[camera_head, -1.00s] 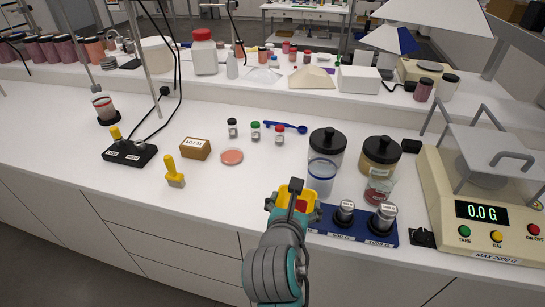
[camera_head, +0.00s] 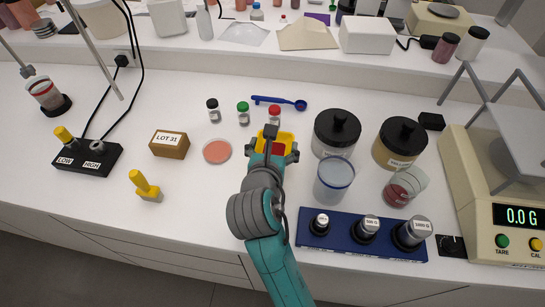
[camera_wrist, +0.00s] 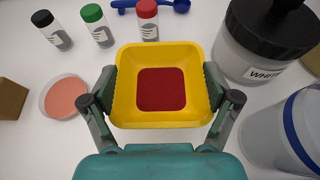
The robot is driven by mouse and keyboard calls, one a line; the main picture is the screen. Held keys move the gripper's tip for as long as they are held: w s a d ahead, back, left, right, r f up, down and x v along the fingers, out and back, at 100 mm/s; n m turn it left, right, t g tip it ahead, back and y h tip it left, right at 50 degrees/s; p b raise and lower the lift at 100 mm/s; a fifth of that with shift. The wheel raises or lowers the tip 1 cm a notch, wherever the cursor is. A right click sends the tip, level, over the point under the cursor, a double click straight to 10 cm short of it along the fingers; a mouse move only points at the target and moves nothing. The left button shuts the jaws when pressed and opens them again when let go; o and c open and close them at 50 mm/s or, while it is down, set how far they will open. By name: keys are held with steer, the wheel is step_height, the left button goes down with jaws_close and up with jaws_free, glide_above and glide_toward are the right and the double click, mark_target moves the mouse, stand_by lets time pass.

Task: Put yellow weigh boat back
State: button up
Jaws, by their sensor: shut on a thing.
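The yellow weigh boat (camera_wrist: 162,113) is a square tray with red powder on its floor. It also shows in the head view (camera_head: 286,137), mostly behind my gripper. My gripper (camera_wrist: 162,100) is shut on the boat, with one finger against its left side and one against its right. In the head view my gripper (camera_head: 273,152) is over the bench, left of the black-lidded jar. The boat looks about level. I cannot tell whether it touches the bench.
Vials with black (camera_head: 213,110), green (camera_head: 243,113) and red (camera_head: 274,113) caps stand beyond the boat, near a blue scoop (camera_head: 280,102). A pink dish (camera_head: 217,151) lies left. Jars (camera_head: 337,133) and a blue weight rack (camera_head: 345,240) are right and in front.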

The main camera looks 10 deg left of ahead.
steer(key=shift+f, duration=3)
steer(key=shift+f, duration=0.15)
steer(key=o, duration=0.6)
steer(key=v, duration=1.2)
steer(key=shift+s, duration=0.1)
